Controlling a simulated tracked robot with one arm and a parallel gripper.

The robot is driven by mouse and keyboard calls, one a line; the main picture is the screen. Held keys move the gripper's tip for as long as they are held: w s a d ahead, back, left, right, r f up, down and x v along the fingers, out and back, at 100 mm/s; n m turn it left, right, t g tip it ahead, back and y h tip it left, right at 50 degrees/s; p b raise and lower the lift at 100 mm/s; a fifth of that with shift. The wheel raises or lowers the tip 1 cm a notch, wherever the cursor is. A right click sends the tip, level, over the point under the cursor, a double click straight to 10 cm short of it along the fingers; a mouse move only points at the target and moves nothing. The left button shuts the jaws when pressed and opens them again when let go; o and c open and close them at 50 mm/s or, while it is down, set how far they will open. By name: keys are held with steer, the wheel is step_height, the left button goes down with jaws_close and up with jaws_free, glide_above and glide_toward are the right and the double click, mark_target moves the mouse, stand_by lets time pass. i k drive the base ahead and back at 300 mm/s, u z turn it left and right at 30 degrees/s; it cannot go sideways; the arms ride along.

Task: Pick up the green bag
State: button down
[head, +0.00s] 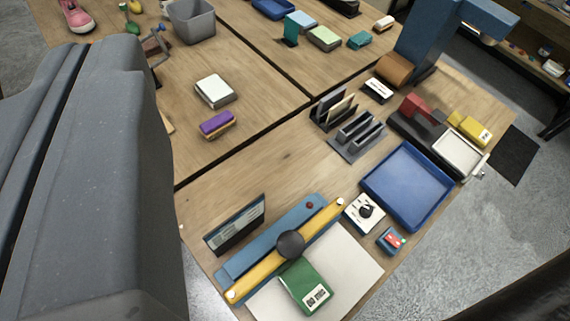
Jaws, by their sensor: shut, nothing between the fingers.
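A green bag (301,283) with a white printed label lies on the near part of the wooden table, at the bottom centre of the head view. It rests partly on a pale sheet (349,259), close to a blue and yellow bar device (262,277) with a dark round knob (289,244). My gripper's fingers do not show in this view. A large grey part of my own arm fills the left side and hides the table behind it.
A blue tray (408,186), a white dial box (366,212) and a small blue box (391,240) are right of the sheet. A dark upright screen (235,226) stands left of the bar. A grey slotted rack (357,137) is farther back. Bare wood lies mid-table.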

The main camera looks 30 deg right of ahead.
mark_target(305, 286)
steer(key=k, duration=1.7)
steer(key=z, duration=0.25)
